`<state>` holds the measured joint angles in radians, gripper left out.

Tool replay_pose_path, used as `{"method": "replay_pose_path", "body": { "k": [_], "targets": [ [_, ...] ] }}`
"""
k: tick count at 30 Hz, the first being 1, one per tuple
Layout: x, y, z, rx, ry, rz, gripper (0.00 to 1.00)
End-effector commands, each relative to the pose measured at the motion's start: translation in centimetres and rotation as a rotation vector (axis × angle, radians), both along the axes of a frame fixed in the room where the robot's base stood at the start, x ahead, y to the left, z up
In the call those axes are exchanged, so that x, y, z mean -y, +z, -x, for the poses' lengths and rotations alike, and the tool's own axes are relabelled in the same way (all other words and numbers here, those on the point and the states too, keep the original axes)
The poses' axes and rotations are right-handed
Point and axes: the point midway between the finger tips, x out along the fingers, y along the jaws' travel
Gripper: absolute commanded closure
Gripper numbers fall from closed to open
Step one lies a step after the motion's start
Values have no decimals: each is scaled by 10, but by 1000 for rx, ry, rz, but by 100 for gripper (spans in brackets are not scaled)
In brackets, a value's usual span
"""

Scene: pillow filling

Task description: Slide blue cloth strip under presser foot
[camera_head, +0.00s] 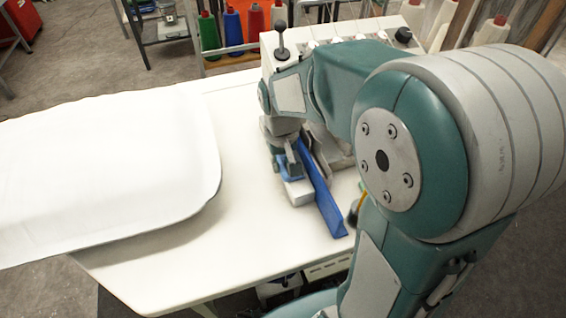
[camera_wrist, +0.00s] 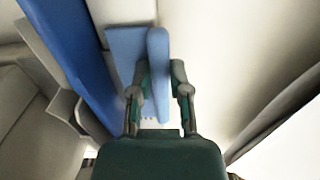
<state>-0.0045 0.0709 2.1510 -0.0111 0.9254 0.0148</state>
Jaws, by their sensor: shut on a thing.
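My gripper (camera_wrist: 160,92) is shut on a light blue strip (camera_wrist: 158,60), which stands up between the two fingers in the wrist view. A flat light blue piece (camera_wrist: 124,45) lies just left of it; I cannot tell whether it is part of the same strip. In the head view my gripper (camera_head: 291,162) is low over the sewing table, with light blue showing around the fingers. The sewing machine (camera_head: 288,90) is mostly hidden behind my arm. I cannot make out the presser foot, nor whether the strip touches it.
A long dark blue bar (camera_head: 325,203) runs close beside my gripper; it also shows at left in the wrist view (camera_wrist: 72,45). A white pillow (camera_head: 100,160) covers the left of the white table (camera_head: 220,240). Thread spools (camera_head: 232,28) stand behind.

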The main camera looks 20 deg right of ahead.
Motion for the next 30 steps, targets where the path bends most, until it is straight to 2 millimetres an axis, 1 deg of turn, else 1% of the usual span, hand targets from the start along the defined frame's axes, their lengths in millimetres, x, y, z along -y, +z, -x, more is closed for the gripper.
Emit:
{"method": "replay_pose_path", "body": {
  "k": [8, 9, 11, 23, 26, 30],
  "targets": [
    [0, -1, 0, 0, 0, 0, 100],
    [0, -1, 0, 0, 0, 0, 63],
    [0, -1, 0, 0, 0, 0, 36],
    [0, 1, 0, 1, 0, 0, 36],
    [0, 10, -1, 4, 0, 0, 36],
    [-1, 35, -1, 6, 0, 0, 36]
  ]
}}
